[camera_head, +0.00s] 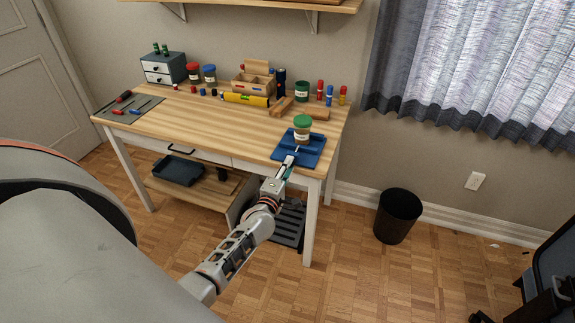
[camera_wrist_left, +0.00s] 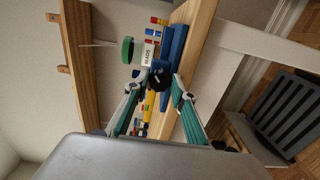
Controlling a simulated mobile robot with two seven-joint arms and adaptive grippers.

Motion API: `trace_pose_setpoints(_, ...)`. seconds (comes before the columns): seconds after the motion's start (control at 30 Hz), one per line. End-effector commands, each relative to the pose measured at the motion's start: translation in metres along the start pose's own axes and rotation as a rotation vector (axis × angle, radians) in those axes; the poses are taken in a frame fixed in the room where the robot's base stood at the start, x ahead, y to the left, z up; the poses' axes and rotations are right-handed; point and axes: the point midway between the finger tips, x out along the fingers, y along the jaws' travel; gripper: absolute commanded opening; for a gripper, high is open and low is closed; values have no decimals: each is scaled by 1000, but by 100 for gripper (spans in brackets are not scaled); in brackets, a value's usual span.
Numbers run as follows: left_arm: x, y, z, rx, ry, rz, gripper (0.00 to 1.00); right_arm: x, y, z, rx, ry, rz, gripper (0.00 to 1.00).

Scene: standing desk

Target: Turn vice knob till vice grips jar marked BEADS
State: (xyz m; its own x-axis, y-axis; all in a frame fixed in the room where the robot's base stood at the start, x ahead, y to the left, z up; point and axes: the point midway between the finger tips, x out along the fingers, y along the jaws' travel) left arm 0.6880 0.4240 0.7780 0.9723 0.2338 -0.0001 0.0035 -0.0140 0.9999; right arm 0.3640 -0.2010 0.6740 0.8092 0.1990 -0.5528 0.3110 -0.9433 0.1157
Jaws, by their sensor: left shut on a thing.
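The jar marked BEADS (camera_wrist_left: 146,54) has a green lid and a white label. In the head view the jar (camera_head: 302,134) stands upright at the blue vice (camera_head: 313,154), on the desk's front right corner. The vice (camera_wrist_left: 178,43) also shows in the left wrist view. I cannot tell whether its jaws touch the jar. My left gripper (camera_head: 286,166) reaches the vice's front side. In the wrist view the left gripper (camera_wrist_left: 161,83) has its fingers closed on the dark vice knob (camera_wrist_left: 156,79), partly hiding it. My right gripper is out of view.
The wooden desk (camera_head: 190,123) has clear room at its front middle. Behind the vice are wooden blocks (camera_head: 312,112), a yellow level (camera_head: 246,100), other jars (camera_head: 302,90) and a wooden organiser (camera_head: 250,86). A black bin (camera_head: 398,216) stands on the floor at right.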

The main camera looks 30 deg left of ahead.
Motion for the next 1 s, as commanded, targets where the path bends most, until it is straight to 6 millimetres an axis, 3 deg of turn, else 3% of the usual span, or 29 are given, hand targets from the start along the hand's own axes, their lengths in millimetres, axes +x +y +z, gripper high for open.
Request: trace_pose_setpoints(1.0, 0, -2, -1, 966, 0, -1, 3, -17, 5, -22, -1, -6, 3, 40)
